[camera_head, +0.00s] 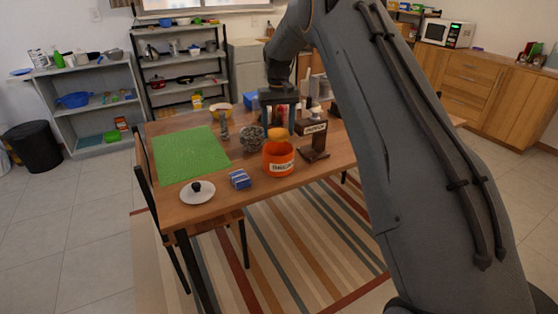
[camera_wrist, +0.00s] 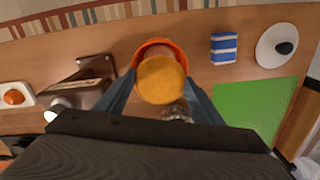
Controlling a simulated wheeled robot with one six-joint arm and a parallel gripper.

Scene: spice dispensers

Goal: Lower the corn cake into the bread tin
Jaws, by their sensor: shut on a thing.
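The corn cake (camera_wrist: 161,80) is a round yellow-orange piece between my gripper's fingers; it also shows in the head view (camera_head: 279,134). My gripper (camera_wrist: 160,92) is shut on it and holds it over the orange bread tin (camera_head: 279,160). In the wrist view the tin's orange rim (camera_wrist: 158,42) shows behind the cake, which covers much of the opening. In the head view the cake is above the tin's rim, toward its back side. The tin stands upright on the table with a white label on its front. The tin's inside is mostly hidden.
A blue-and-white packet (camera_head: 239,179) and a white lid with a dark knob (camera_head: 197,191) lie left of the tin. A brown wooden dispenser (camera_head: 314,138) stands close on the right. A glass jar (camera_head: 251,137) is behind left. The green mat (camera_head: 192,153) is clear.

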